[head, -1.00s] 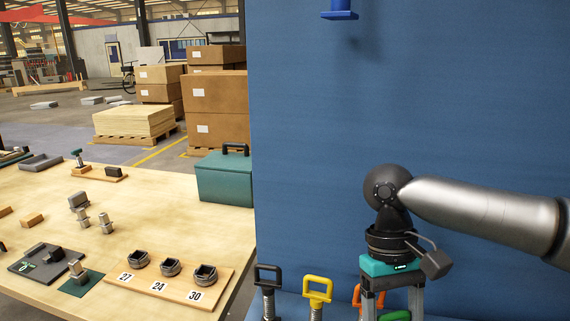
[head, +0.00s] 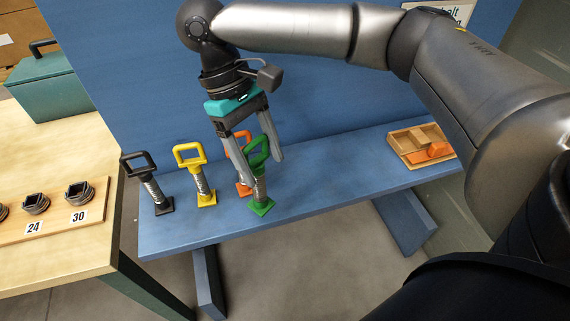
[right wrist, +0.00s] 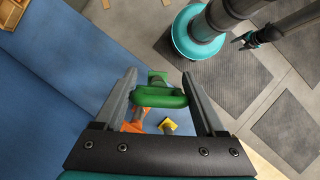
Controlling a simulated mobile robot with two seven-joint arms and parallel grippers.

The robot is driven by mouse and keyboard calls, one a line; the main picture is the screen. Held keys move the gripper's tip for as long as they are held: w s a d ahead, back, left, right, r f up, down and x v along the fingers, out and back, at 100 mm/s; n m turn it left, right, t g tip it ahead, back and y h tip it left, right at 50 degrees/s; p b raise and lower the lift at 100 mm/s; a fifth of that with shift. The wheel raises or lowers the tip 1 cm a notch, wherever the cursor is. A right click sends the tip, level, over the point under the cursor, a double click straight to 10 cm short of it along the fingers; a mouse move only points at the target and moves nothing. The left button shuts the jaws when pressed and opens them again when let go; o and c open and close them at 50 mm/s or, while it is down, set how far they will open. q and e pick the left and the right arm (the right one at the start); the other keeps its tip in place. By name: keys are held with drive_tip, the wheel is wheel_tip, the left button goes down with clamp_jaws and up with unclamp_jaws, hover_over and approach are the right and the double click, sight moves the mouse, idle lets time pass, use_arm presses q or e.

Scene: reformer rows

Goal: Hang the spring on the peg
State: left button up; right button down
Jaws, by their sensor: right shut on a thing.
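The green spring (head: 260,187), with a loop handle on top and a square foot, stands upright on the blue bench (head: 320,172). My right gripper (head: 263,168) reaches down over it and is shut on its green handle, which shows between the fingers in the right wrist view (right wrist: 160,96). An orange spring (head: 243,188) stands close behind, partly hidden by the fingers. A yellow spring (head: 201,180) and a black spring (head: 154,190) stand to the left. The peg is out of view now. My left gripper (right wrist: 241,41) appears small and dark in the right wrist view, its jaws unclear.
A wooden tray (head: 398,142) with orange pieces lies at the bench's right. The blue panel (head: 120,80) rises behind the bench. A wooden table (head: 60,160) with numbered parts and a teal box (head: 58,88) stands at the left. The bench between springs and tray is clear.

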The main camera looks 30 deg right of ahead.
drive_tip(key=shift+w+d+r+n+h+p, duration=0.1)
drive_tip(key=shift+w+r+n+h+p, duration=0.35)
drive_tip(key=shift+n, duration=0.45)
drive_tip(key=w+d+r+n+t+y+p, duration=0.1)
drive_tip(key=w+d+r+n+t+p, duration=0.3)
drive_tip(key=n, duration=1)
drive_tip(key=w+d+r+n+t+y+p, duration=0.1)
drive_tip(key=w+d+r+n+t+p, duration=0.4)
drive_tip(key=n, duration=0.9)
drive_tip(key=shift+w+d+r+n+p, duration=0.3)
drive_tip(key=shift+w+d+r+p, duration=0.2)
drive_tip(key=shift+d+r, duration=1.15)
drive_tip(key=shift+a+r, duration=0.2)
drive_tip(key=shift+a, duration=0.1)
wheel_tip(320, 180, down, 20)
drive_tip(key=shift+r+b, duration=0.2)
drive_tip(key=shift+b, duration=0.15)
drive_tip(key=shift+s, duration=0.1)
